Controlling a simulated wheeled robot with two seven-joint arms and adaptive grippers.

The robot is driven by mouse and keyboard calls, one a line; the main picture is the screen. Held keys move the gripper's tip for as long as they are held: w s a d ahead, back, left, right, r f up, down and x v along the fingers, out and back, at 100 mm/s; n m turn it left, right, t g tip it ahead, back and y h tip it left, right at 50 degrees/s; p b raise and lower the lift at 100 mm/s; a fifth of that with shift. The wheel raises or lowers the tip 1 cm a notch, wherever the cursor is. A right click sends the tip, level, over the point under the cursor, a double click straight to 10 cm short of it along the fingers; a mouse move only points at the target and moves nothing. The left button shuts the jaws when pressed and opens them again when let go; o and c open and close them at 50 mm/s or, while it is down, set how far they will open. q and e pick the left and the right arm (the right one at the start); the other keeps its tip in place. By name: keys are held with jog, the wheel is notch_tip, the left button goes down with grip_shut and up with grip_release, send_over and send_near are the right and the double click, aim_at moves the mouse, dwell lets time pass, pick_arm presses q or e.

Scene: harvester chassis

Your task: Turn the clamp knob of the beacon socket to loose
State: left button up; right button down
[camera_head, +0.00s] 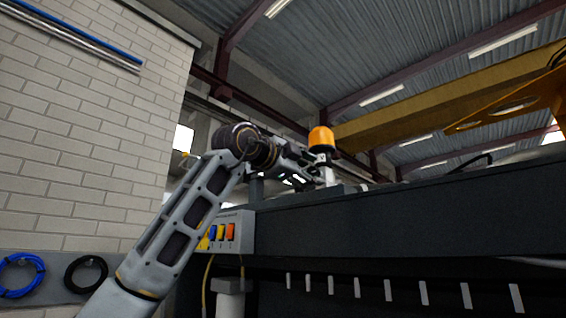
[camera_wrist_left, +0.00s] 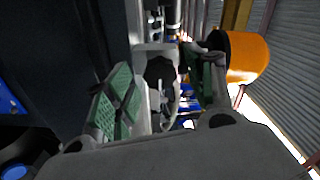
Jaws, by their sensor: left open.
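The orange beacon (camera_head: 320,138) stands upright on a pale socket post (camera_head: 326,174) on top of the dark chassis in the head view. In the left wrist view the beacon (camera_wrist_left: 248,58) is at the upper right, beyond the right-hand finger. My left gripper (camera_head: 302,174) is just left of the post. In the wrist view its two green-padded fingers (camera_wrist_left: 160,92) are apart. A pale grey part with a dark middle shows between and beyond the fingers; I cannot tell whether it is the clamp knob or whether the fingers touch it. The knob's setting cannot be read. My right gripper is out of view.
The dark chassis wall (camera_head: 410,225) fills the lower right. A grey box with coloured switches (camera_head: 231,231) is below my left arm. A yellow beam (camera_head: 450,100) crosses the upper right. Blue and black hose coils (camera_head: 22,275) hang on the brick wall at left.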

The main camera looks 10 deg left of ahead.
pick_arm(q)
jog(key=v, duration=1)
jog(key=shift+f, duration=0.1)
dwell(0.6)
